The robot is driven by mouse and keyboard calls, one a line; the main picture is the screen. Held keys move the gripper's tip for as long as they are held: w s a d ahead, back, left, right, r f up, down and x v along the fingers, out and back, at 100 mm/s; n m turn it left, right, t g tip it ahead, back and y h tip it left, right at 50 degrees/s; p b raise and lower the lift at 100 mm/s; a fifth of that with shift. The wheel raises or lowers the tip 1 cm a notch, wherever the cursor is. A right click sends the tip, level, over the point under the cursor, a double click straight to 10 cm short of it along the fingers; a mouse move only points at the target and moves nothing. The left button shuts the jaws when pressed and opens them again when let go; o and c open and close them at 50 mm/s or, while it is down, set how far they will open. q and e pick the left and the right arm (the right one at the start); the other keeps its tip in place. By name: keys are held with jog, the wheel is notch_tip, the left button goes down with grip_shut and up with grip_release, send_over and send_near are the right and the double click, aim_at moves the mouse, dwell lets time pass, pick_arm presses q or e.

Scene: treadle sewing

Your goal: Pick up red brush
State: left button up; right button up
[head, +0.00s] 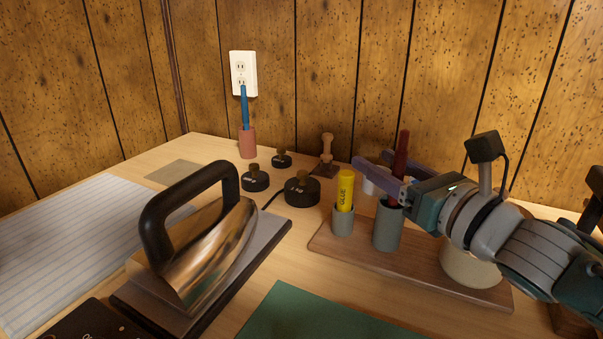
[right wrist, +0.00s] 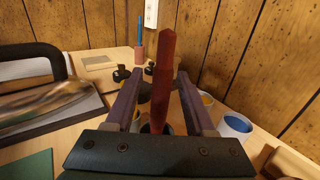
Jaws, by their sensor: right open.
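The red brush (head: 400,158) stands upright in a grey cup (head: 388,230) on a wooden board. My right gripper (head: 377,170) reaches in from the right at the height of the brush, with its purple fingers around it. In the right wrist view the brush (right wrist: 163,80) rises between the two open fingers (right wrist: 158,95), with a gap on each side. The lower part of the brush is hidden in the cup. My left gripper is not in view.
A yellow glue stick (head: 345,190) stands in a small cup just left of the brush. A flat iron (head: 205,235) is at the left. Black weights (head: 302,190) and a pink holder (head: 247,143) with a blue brush stand behind. A white cup (right wrist: 234,128) is close to the right finger.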

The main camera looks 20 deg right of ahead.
grip_shut()
dwell(0.7)
jog(key=shift+r, duration=0.25)
notch_tip(320, 180, up, 20)
jog(key=p, duration=0.9)
jog(key=shift+f, duration=0.25)
